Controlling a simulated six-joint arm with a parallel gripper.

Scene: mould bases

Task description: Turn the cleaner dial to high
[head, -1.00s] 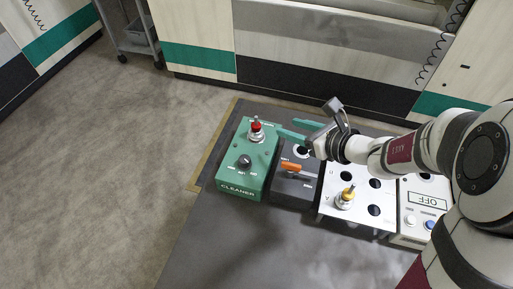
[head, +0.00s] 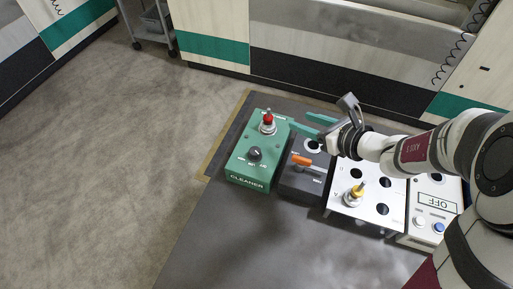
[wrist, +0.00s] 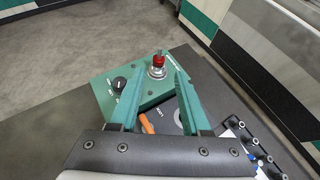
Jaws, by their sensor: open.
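The green cleaner box (head: 240,168) stands on the dark table at the left end of a row of boxes. Its black dial (head: 255,154) sits in the middle of its top, with small labels too blurred to read. The dial also shows in the wrist view (wrist: 119,84), left of my fingers. A red-capped switch (head: 268,119) stands at the box's far end. My gripper (head: 301,122) is open and empty, with its green fingers above the box's far right side. In the wrist view, the red switch lies between and beyond the fingertips. Nothing touches the dial.
A dark grey box with an orange lever (head: 302,160) stands right of the cleaner box. Beyond it are a white panel with a yellow-based switch (head: 355,192) and a white box with buttons (head: 429,228). The table (head: 220,245) is clear in front.

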